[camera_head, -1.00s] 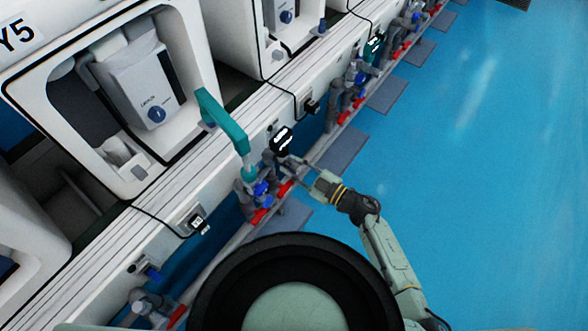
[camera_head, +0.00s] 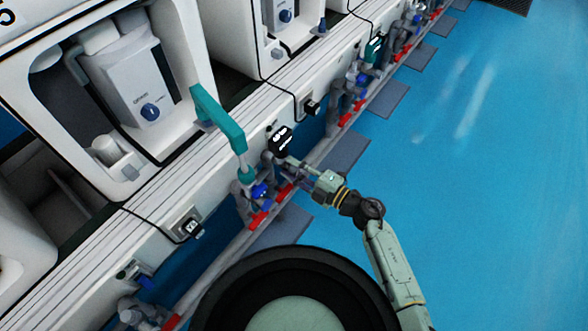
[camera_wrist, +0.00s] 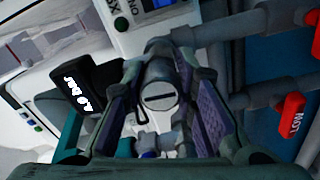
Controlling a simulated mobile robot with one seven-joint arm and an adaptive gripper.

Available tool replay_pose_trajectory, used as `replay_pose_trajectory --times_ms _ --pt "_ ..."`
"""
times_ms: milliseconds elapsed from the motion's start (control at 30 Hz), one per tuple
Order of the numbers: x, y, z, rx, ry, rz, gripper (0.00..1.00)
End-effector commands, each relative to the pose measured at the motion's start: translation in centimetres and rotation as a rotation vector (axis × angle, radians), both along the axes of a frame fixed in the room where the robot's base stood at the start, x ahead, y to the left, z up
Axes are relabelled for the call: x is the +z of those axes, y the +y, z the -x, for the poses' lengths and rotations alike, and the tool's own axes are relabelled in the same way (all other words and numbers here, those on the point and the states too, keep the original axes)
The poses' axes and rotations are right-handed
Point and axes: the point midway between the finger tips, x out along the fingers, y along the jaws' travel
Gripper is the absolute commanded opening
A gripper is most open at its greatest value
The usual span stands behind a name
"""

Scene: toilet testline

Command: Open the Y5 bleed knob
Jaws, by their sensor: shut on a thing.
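In the wrist view, a grey round fitting with a slotted face (camera_wrist: 158,97) sits between the two fingers of my gripper (camera_wrist: 160,72). The fingers are shut on its sides. I take it for the bleed knob, but no label on it is readable. In the head view, my gripper (camera_head: 294,166) reaches left to the pipework beside the black display gauge (camera_head: 282,139); the held fitting is too small to make out there. The gauge (camera_wrist: 83,95) is left of the fingers in the wrist view.
Red valve handles (camera_head: 260,219) and a blue knob (camera_head: 260,191) are close below. In the wrist view, red handles (camera_wrist: 291,117) are at right. Blue floor (camera_head: 480,170) is clear.

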Motion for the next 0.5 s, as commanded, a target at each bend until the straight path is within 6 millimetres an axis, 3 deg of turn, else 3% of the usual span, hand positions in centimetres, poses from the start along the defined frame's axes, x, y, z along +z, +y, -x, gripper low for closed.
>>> replay_pose_trajectory --times_ms 500 --pt "0.04 0.04 0.04 0.001 -0.05 0.036 0.0"
